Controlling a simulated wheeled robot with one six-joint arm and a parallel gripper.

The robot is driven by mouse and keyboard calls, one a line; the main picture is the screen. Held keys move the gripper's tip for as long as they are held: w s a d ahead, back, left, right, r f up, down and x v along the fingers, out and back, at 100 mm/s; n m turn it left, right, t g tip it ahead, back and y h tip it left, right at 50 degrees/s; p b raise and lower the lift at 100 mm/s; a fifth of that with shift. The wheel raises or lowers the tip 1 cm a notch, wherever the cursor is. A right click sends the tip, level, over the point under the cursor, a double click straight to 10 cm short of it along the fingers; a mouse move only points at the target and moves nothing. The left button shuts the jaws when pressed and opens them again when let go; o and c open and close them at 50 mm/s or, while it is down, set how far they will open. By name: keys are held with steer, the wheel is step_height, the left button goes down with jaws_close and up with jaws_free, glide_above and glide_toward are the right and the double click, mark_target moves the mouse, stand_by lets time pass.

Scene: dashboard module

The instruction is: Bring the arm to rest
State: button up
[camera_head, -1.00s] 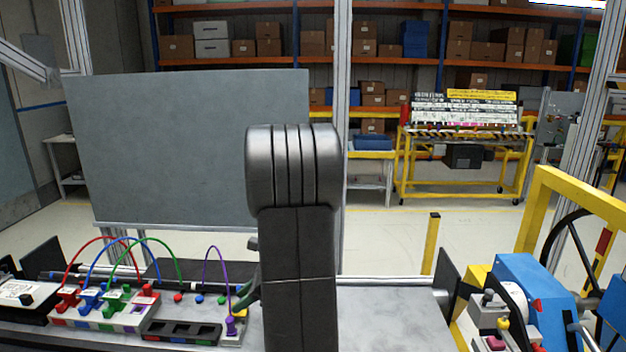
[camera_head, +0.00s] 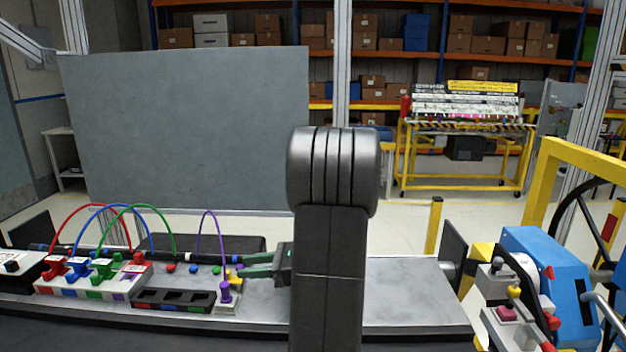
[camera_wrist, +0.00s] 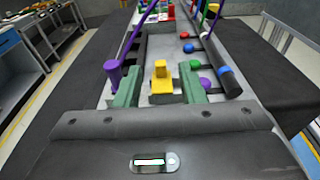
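My arm stands upright in the middle of the head view, with its dark links in front of the bench. My gripper (camera_head: 243,266) reaches out to the left from behind the arm, above the bench top. Its two green fingers are apart in the wrist view (camera_wrist: 160,68), so it is open. A yellow block (camera_wrist: 161,82) shows between the fingers in that view, with no finger clearly touching it. A purple plug (camera_wrist: 112,73) stands just left of the left finger; it also shows in the head view (camera_head: 225,291).
The bench (camera_head: 405,300) holds a connector block (camera_head: 90,283) with red, blue and green cables, and a dark tray (camera_head: 172,300). A blue machine (camera_head: 543,275) stands at the right. A large grey panel (camera_head: 185,130) rises behind. The bench's right part is mostly clear.

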steer(key=shift+d+f+y+b, duration=0.2)
steer(key=shift+f+y+b, duration=0.15)
steer(key=shift+y+b, duration=0.4)
steer(key=shift+r+b, duration=0.1)
steer(key=shift+b, duration=0.2)
